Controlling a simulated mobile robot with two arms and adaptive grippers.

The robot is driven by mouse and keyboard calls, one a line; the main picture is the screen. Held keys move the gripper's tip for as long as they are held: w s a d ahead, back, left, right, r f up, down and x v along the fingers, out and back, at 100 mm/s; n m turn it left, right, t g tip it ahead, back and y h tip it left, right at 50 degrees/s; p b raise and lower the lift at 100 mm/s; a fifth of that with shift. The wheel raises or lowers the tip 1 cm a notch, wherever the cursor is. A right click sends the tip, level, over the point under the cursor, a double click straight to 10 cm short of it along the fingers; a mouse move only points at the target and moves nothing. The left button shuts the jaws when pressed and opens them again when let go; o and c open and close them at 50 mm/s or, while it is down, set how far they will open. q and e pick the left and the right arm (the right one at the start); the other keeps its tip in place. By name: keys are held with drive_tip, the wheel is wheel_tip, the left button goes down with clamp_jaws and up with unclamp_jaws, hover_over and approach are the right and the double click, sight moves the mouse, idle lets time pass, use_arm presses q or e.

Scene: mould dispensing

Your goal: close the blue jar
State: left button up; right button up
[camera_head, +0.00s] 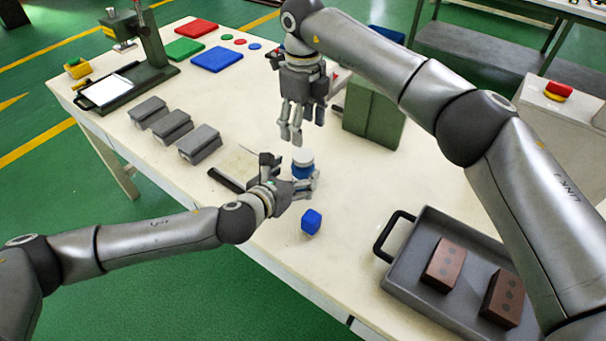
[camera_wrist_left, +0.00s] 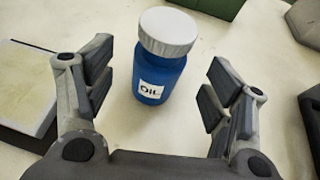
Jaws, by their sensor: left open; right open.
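The blue jar (camera_head: 303,171) stands upright on the table, with a white lid on its top. In the left wrist view the jar (camera_wrist_left: 160,78) has an "OIL" label and the white lid (camera_wrist_left: 168,30) sits on its mouth; I cannot tell whether it is tightened. My left gripper (camera_head: 298,188) is open, with its fingers near the jar. In the left wrist view the open left gripper (camera_wrist_left: 158,100) has a finger on each side of the jar, apart from it. My right gripper (camera_head: 294,137) is open and empty, pointing down above and behind the jar.
A blue block (camera_head: 311,222) lies in front of the jar. A grey tray (camera_head: 400,283) with two brown bricks is at the right front. Grey moulds (camera_head: 172,127) are at the left. A green box (camera_head: 373,118) stands behind right. Coloured plates (camera_head: 216,59) lie at the back.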

sight(298, 170)
use_arm(q)
drive_tip(key=shift+x, duration=2.55)
drive_tip(key=shift+c, duration=0.3)
